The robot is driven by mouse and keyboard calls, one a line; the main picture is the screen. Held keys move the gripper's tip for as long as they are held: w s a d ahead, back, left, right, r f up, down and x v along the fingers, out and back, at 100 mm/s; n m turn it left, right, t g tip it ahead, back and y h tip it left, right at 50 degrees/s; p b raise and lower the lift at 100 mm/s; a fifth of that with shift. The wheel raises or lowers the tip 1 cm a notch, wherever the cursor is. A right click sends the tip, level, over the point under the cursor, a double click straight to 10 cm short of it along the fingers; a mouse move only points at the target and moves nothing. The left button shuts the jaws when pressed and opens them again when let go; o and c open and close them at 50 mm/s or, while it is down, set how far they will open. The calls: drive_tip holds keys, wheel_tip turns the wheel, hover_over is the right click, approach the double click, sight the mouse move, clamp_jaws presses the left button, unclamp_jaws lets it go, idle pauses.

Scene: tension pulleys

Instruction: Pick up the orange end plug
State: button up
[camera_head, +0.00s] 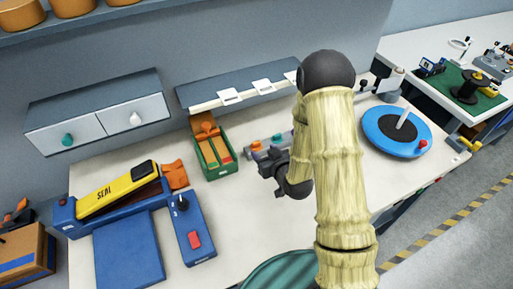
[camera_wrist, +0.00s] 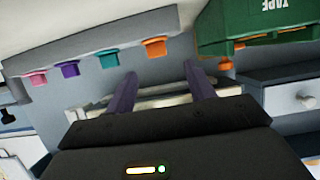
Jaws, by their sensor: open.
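The orange end plug (camera_wrist: 155,47) sits at the right end of a row in the wrist view, on a grey holder beside a teal plug (camera_wrist: 108,58). It also shows in the head view (camera_head: 257,147), at the left end of the holder near the green tape box. My gripper (camera_wrist: 160,82) is open and empty. Its two dark fingers point toward the orange plug, with a gap between the fingertips and the plug. In the head view my gripper (camera_head: 268,178) is just in front of the holder, and my arm hides the holder's right part.
A purple plug (camera_wrist: 67,70) and a pink plug (camera_wrist: 33,78) continue the row. The green tape box (camera_head: 213,170) stands close to the left of the holder. A blue and yellow sealer (camera_head: 118,190) lies farther left, and a blue disc (camera_head: 397,131) lies right.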

sight(257, 142)
drive_tip(key=p+x, duration=0.1)
drive_tip(key=x, duration=0.4)
drive_tip(key=shift+w+f, duration=0.15)
drive_tip(key=shift+w, duration=0.05)
drive_tip(key=shift+w+a+p, duration=0.2)
drive_tip(key=shift+w+p, duration=0.35)
drive_tip(key=p+x, duration=0.1)
drive_tip(key=x, duration=0.3)
drive_tip(key=shift+w+d, duration=0.1)
drive_tip(key=shift+c, duration=0.2)
drive_tip(key=c, duration=1)
